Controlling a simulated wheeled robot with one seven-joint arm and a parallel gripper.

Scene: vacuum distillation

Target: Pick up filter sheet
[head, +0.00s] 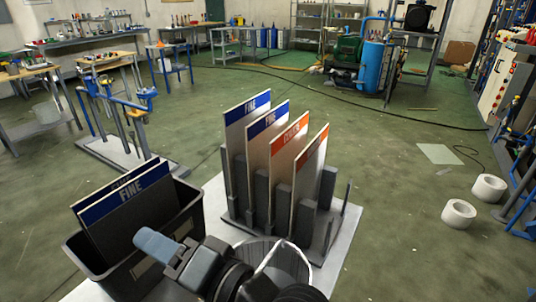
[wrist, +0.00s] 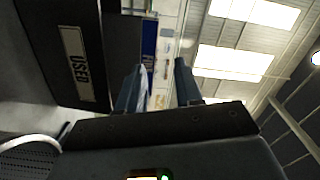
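Several upright filter sheets stand in a grey slotted rack (head: 334,228). The left two have blue FINE bands, such as the leftmost sheet (head: 247,122); the right two, including the rightmost sheet (head: 312,160), have orange bands. A black bin (head: 175,238) at left holds two sheets with dark blue bands; the front one (head: 125,200) reads FINE. My gripper (head: 172,252) is in front of the bin's right side, left of the rack's front. In the wrist view my gripper (wrist: 158,82) has its fingers apart. A blue-banded sheet (wrist: 149,42) shows between them; its depth is unclear.
The bin's USED label (wrist: 77,62) shows in the wrist view. Rack and bin stand on a pale top (head: 218,195). White rolls (head: 459,213) lie on the floor at right. Green floor (head: 400,190) is open beyond.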

